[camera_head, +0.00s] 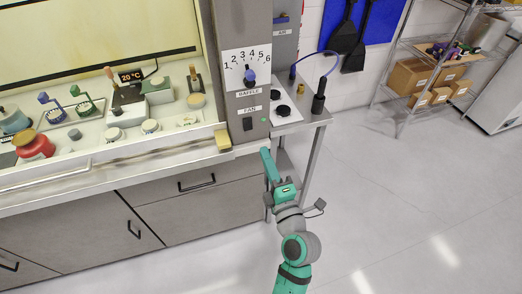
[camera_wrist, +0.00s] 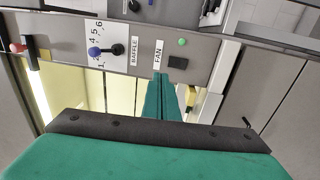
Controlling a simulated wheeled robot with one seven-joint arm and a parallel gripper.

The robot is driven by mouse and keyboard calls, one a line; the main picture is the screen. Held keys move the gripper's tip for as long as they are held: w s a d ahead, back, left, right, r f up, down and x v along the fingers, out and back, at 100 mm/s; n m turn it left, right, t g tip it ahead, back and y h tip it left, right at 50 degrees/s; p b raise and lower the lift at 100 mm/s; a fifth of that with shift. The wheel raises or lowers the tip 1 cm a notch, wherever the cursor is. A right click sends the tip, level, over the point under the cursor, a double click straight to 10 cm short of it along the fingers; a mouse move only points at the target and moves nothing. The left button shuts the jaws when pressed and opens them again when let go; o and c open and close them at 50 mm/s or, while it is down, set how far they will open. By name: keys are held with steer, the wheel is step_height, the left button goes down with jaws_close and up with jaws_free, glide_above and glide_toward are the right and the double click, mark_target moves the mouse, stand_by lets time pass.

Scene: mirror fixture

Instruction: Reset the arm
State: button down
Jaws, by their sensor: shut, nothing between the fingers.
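My gripper (camera_head: 266,153) is in the lower middle of the head view, at the end of my green and grey arm. Its fingers are together and hold nothing. They point up toward the grey control panel, just below the FAN switch. In the wrist view my gripper (camera_wrist: 159,76) shows as green fingers side by side, in front of the panel near the FAN label. Whether the fingertips touch the panel or the counter edge cannot be told.
The panel has a blue baffle knob (camera_head: 249,77) and a black fan switch (camera_head: 248,123) with a green light. A fume hood with glassware and a hotplate (camera_head: 128,97) stands left. A side table (camera_head: 312,117) is right of the panel. Open floor (camera_head: 400,200) lies right.

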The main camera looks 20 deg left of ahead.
steer(key=s+d+f+m+h, duration=0.4)
steer(key=s+d+f+m, duration=0.1)
steer(key=s+f+m, duration=0.3)
steer(key=s+d+f+m+h, duration=0.5)
steer(key=s+f+m, duration=0.2)
steer(key=f, duration=0.2)
steer(key=s+d+r+m+h, duration=0.1)
steer(key=s+m, duration=0.8)
steer(key=s, duration=1.1)
steer(key=shift+d+m+g+h, duration=0.3)
steer(key=shift+d+m+h, duration=0.1)
steer(key=shift+d, duration=0.15)
steer(key=shift+w+r, duration=0.1)
steer(key=shift+w, duration=0.05)
